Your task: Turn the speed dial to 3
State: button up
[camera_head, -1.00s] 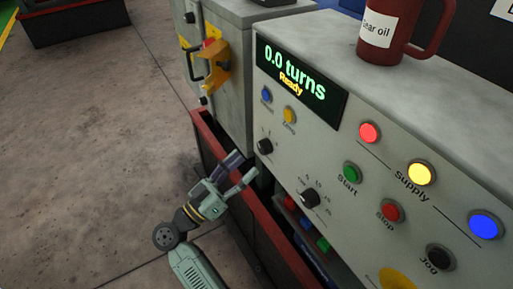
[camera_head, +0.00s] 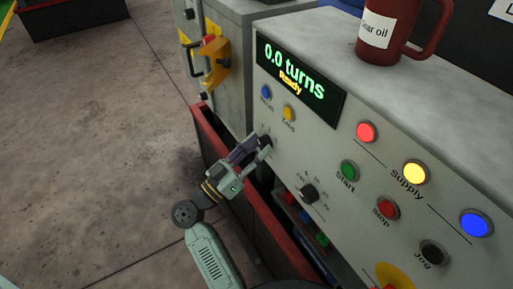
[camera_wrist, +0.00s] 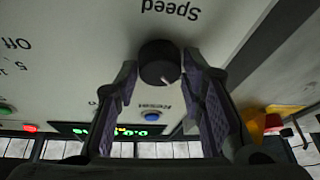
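The black round dial (camera_wrist: 160,62) with the word "Speed" printed by it sits on the grey panel in the wrist view. A pale mark shows on its lower rim there. No number scale is readable around this dial.
A second black knob (camera_head: 308,194) with a printed scale sits lower right. The blue Reset button (camera_wrist: 152,116) is close by the fingers. The display (camera_head: 297,78) reads "0.0 turns, Ready". A red-edged bin (camera_head: 236,198) lies below the panel.

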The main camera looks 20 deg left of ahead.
jog(key=c, duration=0.7)
